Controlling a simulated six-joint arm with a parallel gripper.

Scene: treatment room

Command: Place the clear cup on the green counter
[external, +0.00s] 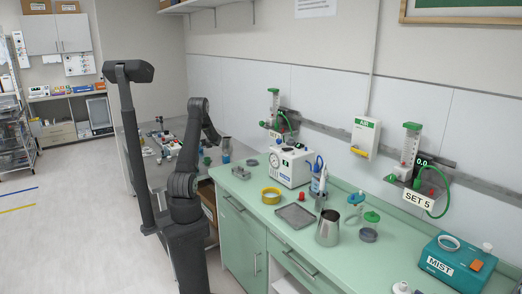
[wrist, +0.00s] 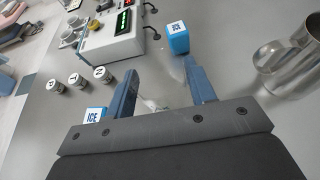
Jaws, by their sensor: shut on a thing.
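My gripper (wrist: 160,92) is over the grey metal worktop in the wrist view. Its two blue fingers are apart, shut on a faint see-through thing (wrist: 154,104), which looks like the clear cup; its outline is hard to make out. In the external view my arm bends down over the grey worktop, and I cannot make out the cup there. The green counter (external: 345,262) runs along the wall to the right of my arm, apart from the gripper.
Blue ICE blocks (wrist: 178,39), another metal jug (wrist: 288,62) and a display box (wrist: 112,36) stand around my gripper.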

